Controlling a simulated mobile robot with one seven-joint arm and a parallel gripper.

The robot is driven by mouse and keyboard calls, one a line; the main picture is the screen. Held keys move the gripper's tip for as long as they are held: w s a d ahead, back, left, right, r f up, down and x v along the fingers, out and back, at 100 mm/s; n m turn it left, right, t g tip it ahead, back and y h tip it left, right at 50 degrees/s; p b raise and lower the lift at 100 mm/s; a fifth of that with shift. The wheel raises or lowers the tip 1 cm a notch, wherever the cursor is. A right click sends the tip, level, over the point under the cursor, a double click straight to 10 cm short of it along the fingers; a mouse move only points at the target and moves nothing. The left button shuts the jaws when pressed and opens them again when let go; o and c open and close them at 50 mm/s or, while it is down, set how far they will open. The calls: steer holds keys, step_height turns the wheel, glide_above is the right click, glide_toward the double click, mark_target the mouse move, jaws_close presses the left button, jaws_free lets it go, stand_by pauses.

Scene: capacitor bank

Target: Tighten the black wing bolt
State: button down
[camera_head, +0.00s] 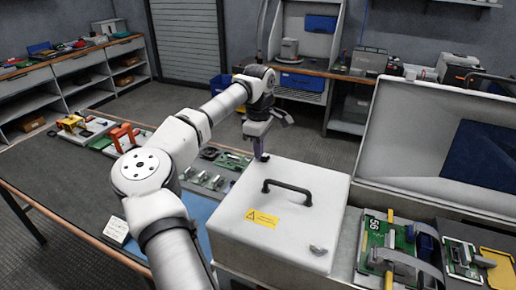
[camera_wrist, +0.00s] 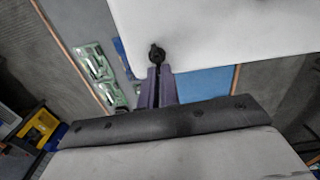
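The black wing bolt (camera_head: 263,157) is at the back-left corner of the white box lid (camera_head: 325,190). In the wrist view the bolt (camera_wrist: 156,52) shows dark against the white lid edge. My gripper (camera_head: 257,148) is at that corner, reaching down from above. In the wrist view its purple fingers (camera_wrist: 157,72) are close together, with a narrow dark line between them. Their tips meet the near part of the bolt and appear closed on it. The contact itself is partly hidden.
The lid has a black handle (camera_head: 287,188) and a yellow warning label (camera_head: 262,218). An open grey case (camera_head: 420,120) and more boards (camera_head: 388,245) are on the right.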

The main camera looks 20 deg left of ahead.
steer(key=shift+w+d+m, duration=0.1)
steer(key=shift+d+m, duration=0.2)
steer(key=shift+d, duration=0.05)
steer(key=c, duration=1.5)
jaws_free()
steer(key=shift+d, duration=0.2)
steer(key=shift+c, duration=0.2)
steer(key=shift+a+r, duration=0.1)
steer(key=shift+a, duration=0.2)
steer(key=shift+r, duration=0.35)
step_height(320, 180, up, 13)
steer(key=b, duration=0.2)
steer(key=shift+d+b, duration=0.15)
steer(key=shift+b, duration=0.25)
steer(key=shift+f, duration=0.1)
